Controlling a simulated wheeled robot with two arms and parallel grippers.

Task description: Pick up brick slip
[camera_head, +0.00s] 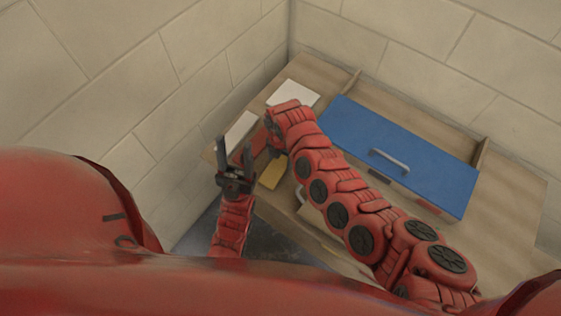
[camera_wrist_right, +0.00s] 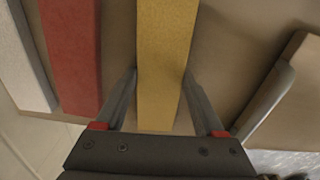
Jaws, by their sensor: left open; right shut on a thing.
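Several slip-like bars lie side by side on the wooden table. A yellow bar (camera_head: 272,173) lies near the table's left edge; it also shows in the right wrist view (camera_wrist_right: 165,60). A red bar (camera_wrist_right: 73,55) lies beside it, and a pale bar (camera_wrist_right: 22,60) lies further left. I cannot tell which is named the brick slip. My right gripper (camera_wrist_right: 160,76) is shut on the yellow bar, one finger on each side; in the head view my arm hides its fingertips. My left gripper (camera_head: 235,149) is open and empty, near the table's left edge.
A blue lid or panel (camera_head: 400,155) with a grey handle (camera_head: 388,160) covers the table's middle. A white block (camera_head: 294,93) lies at the back left. The wooden table (camera_head: 505,205) is bare at the right. Block walls (camera_head: 440,45) close off the back and left.

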